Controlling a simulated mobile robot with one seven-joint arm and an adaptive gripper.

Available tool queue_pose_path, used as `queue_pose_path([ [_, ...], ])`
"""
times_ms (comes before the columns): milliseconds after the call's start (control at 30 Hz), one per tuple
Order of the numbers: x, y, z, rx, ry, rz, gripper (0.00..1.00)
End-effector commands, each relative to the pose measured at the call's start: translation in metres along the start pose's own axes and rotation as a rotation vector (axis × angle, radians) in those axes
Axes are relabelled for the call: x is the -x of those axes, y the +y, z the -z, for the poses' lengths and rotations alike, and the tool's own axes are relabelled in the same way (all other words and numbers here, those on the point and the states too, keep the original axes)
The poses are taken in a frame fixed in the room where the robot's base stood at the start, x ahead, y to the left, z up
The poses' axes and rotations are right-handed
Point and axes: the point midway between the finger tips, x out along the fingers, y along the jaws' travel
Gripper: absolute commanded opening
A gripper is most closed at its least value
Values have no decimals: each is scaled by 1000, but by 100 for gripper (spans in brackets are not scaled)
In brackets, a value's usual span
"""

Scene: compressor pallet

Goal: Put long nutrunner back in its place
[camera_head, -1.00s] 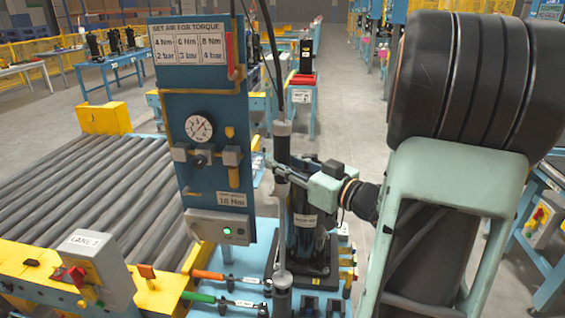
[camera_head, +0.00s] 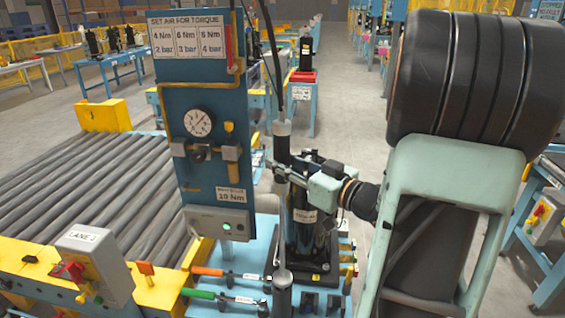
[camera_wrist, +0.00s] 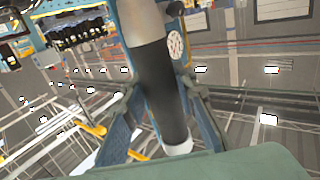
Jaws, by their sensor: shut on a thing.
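The long nutrunner (camera_head: 283,230) hangs upright in the middle of the head view, with a grey top, a dark upper body, a thin shaft and a dark lower end. A dark hose runs up from its top. My gripper (camera_head: 284,170) is shut around its upper part from the right. In the wrist view, the fingers of my gripper (camera_wrist: 164,120) lie either side of the dark nutrunner body (camera_wrist: 155,75). The nutrunner's lower end overlaps the blue bench (camera_head: 262,262) in the picture; I cannot tell whether it touches. Its place cannot be made out.
A blue torque panel (camera_head: 205,95) with a gauge stands left of the nutrunner. A black compressor (camera_head: 304,235) stands just behind it. Orange-handled (camera_head: 208,271) and green-handled (camera_head: 200,294) tools lie on the bench. A roller conveyor (camera_head: 90,185) fills the left.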

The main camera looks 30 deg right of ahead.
Motion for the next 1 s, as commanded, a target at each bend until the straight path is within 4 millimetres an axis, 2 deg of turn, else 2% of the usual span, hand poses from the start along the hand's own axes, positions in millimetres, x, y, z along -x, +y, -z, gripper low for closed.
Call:
queue_pose_path([
  [1000, -1, 0, -14, 4, 8, 1, 0],
])
